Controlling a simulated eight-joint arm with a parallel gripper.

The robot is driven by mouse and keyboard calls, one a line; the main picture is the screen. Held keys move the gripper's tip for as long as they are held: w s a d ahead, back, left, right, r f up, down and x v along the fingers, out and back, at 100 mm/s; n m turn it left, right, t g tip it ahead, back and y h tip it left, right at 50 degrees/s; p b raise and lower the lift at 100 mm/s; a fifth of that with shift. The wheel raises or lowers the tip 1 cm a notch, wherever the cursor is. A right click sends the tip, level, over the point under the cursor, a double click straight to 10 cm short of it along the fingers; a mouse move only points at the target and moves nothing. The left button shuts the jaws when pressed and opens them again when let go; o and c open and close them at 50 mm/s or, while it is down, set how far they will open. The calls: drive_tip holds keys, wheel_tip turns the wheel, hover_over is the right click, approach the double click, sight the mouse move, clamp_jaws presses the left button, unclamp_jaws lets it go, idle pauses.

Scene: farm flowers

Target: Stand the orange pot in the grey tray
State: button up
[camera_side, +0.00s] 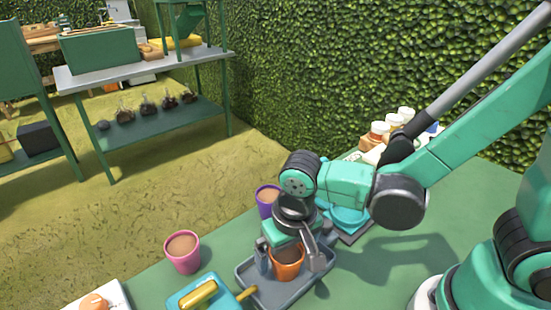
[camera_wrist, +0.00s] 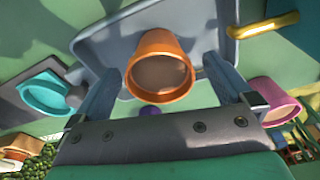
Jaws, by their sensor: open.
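The orange pot (camera_side: 287,270), filled with brown soil, stands upright in the grey tray (camera_side: 258,285). In the wrist view the orange pot (camera_wrist: 160,42) is in the middle, with the grey tray (camera_wrist: 108,48) around and behind it. My gripper (camera_side: 290,260) points down over the tray and is open. In the wrist view my gripper (camera_wrist: 163,82) has one finger on each side of the pot, with gaps visible between the fingers and the pot.
A purple pot (camera_side: 266,202) stands behind the tray and a pink pot (camera_side: 183,252) to its left. A blue tray with a yellow-handled tool (camera_side: 198,293) lies at front left.

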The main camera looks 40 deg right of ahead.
sight(292, 262)
wheel_tip(292, 262, up, 10)
drive_tip(key=s, duration=0.1)
drive_tip(key=w+d+n+t, duration=0.2)
drive_tip(key=d+t, duration=0.3)
drive_tip(key=d, duration=0.6)
drive_tip(key=shift+w+t, duration=0.4)
idle(0.6)
